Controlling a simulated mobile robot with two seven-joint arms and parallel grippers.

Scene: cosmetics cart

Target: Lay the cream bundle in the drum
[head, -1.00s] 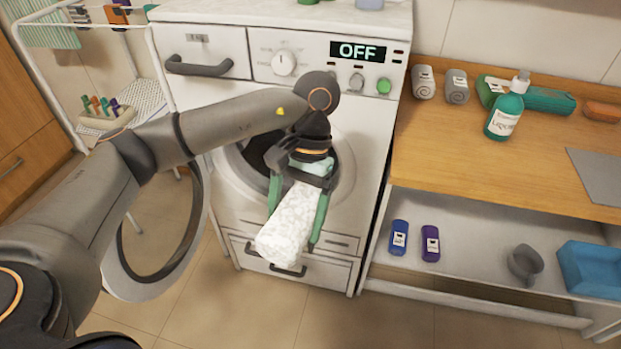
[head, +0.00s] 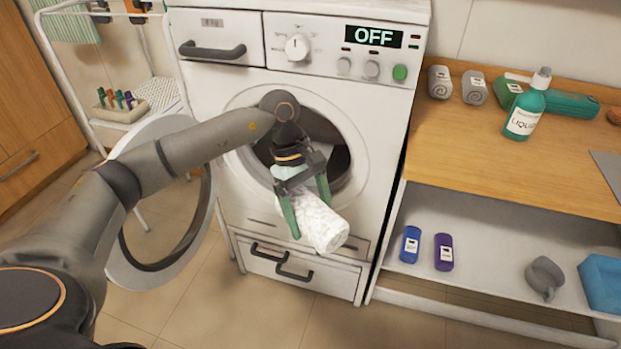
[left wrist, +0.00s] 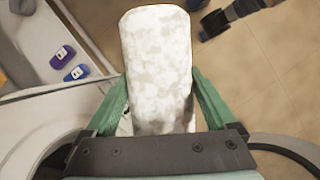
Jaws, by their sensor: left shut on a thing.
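The cream bundle (head: 318,222) is a whitish, mottled roll. My left gripper (head: 307,208) is shut on it in front of the washing machine, and the roll sticks out past the fingers to the lower right. In the left wrist view the bundle (left wrist: 157,65) lies between the two green fingers (left wrist: 157,98). The drum (head: 330,150) is a dark round opening behind my left wrist, partly hidden by it. The washer's round door (head: 137,262) stands open to the left. My right gripper is not in view.
A wooden counter (head: 470,160) to the right holds two grey rolls and a green liquid bottle (head: 527,108). Below, a shelf carries a blue bottle (head: 410,244), a purple bottle (head: 443,252) and a grey scoop (head: 545,277). A drying rack (head: 75,75) stands at the left.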

